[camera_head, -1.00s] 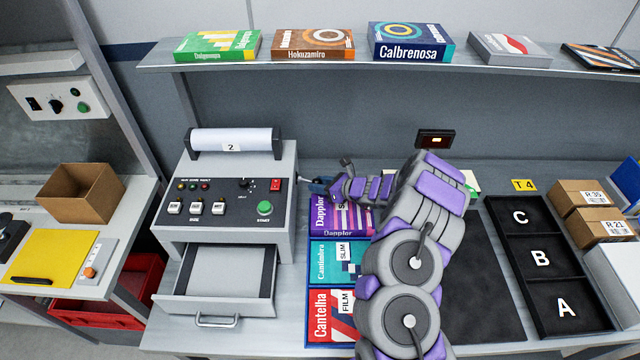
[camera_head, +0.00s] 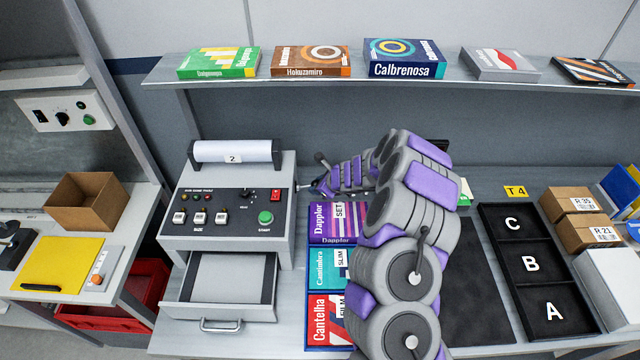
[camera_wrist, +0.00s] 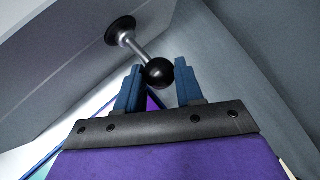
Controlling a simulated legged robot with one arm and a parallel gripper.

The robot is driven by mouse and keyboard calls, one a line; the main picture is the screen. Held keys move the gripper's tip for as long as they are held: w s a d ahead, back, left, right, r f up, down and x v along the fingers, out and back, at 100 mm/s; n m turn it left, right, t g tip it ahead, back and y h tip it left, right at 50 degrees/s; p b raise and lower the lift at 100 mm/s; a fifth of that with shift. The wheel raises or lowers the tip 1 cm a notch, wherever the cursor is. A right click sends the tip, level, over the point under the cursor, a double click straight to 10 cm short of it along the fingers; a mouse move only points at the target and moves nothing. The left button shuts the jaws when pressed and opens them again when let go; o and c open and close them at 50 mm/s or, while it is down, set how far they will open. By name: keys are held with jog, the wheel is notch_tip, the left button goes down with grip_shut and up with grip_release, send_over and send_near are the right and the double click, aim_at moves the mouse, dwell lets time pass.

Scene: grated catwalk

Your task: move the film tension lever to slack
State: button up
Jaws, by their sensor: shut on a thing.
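The film tension lever (camera_wrist: 139,48) shows in the wrist view as a short metal rod with a black ball knob, rising from a round black base on the machine's grey side. My gripper (camera_wrist: 160,80) has its blue fingers on either side of the ball and is shut on it. In the head view my gripper (camera_head: 316,187) is at the right side of the wrapping machine (camera_head: 228,208), below the white roll. The lever is too small and covered there to make out clearly. I cannot read any tension or slack mark.
Flat boxes (camera_head: 331,268) lie below my arm, right of the machine. The machine's drawer (camera_head: 218,311) stands open at the front. A shelf (camera_head: 480,80) with several boxes runs above. A black tray (camera_head: 515,235) marked A, B, C lies to the right.

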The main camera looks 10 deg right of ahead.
aim_at(314, 182)
jog(key=r+p, duration=0.1)
jog(key=h+p, duration=0.1)
jog(key=a+r+h+p, duration=0.1)
jog(key=p, duration=0.1)
jog(key=shift+w+r+n+g, duration=0.25)
jog(key=shift+r+n+g, duration=0.05)
jog(key=shift+w+h+p, duration=0.1)
jog(key=shift+h+p, duration=0.4)
jog(key=shift+p, duration=0.3)
jog(key=shift+w+a, duration=0.1)
jog(key=o, duration=0.8)
jog(key=shift+o, duration=0.9)
jog(key=shift+a+f, duration=0.25)
jog(key=shift+a, duration=0.05)
jog(key=shift+s+r, duration=0.1)
jog(key=shift+s, duration=0.1)
